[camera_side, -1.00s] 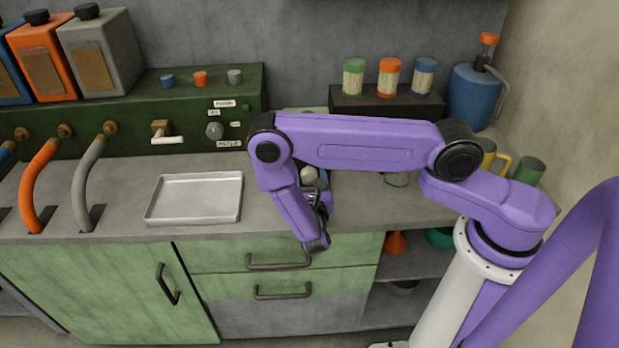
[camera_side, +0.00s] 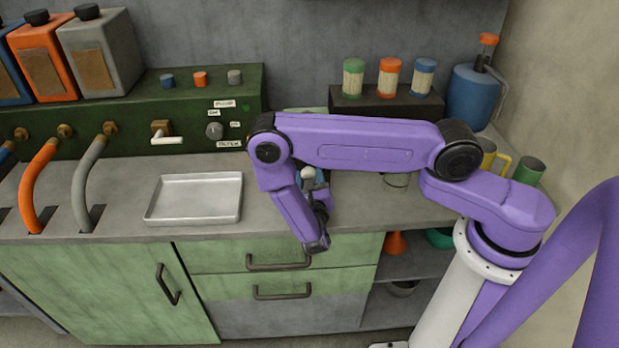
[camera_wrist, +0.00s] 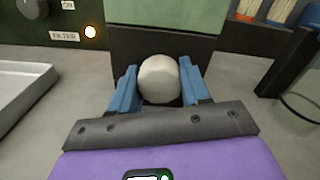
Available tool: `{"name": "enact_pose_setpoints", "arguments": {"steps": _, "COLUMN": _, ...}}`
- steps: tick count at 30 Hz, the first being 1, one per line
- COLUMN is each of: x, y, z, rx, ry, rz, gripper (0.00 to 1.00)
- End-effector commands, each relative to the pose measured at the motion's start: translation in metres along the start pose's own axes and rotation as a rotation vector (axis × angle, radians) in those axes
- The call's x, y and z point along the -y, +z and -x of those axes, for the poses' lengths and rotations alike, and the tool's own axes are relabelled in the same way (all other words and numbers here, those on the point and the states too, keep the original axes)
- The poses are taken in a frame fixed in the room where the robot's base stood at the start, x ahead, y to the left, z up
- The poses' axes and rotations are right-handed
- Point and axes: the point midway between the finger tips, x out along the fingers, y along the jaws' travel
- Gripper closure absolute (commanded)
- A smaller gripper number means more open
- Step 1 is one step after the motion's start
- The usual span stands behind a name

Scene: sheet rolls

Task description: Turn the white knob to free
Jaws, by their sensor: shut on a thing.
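The white knob (camera_wrist: 160,78) is a round, pale knob at the front of a dark box with a green upper part. It sits between the two blue fingers of my gripper (camera_wrist: 157,88), which are shut on its left and right sides in the wrist view. In the side view the knob (camera_side: 308,173) shows as a small pale spot just under my purple arm, with part of a blue finger beside it. My arm hides most of the box there. No mark for "free" and no pointer on the knob can be read.
A dark green panel (camera_side: 100,140) with a grey dial (camera_side: 214,131) and small labels stands at the left. An orange light (camera_wrist: 90,32) glows beside the FILTER label. A metal tray (camera_side: 195,198) lies left of my gripper. A spice-like jar rack (camera_side: 385,106) stands behind right.

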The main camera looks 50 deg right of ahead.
Motion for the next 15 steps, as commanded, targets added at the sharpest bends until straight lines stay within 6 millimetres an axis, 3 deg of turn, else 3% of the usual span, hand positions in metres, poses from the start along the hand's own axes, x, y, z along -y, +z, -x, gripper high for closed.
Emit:
{"name": "enact_pose_setpoints", "arguments": {"steps": 1, "x": -0.0001, "y": -0.0016, "z": 0.0008, "rx": -0.005, "ry": 0.003, "rz": 0.002, "gripper": 0.5}}
{"name": "enact_pose_setpoints", "arguments": {"steps": 3, "x": -0.0001, "y": -0.0016, "z": 0.0008, "rx": -0.005, "ry": 0.003, "rz": 0.002, "gripper": 0.28}}
{"name": "enact_pose_setpoints", "arguments": {"steps": 15, "x": -0.001, "y": -0.0006, "z": 0.0062, "rx": -0.002, "ry": 0.005, "rz": 0.0, "gripper": 0.28}}
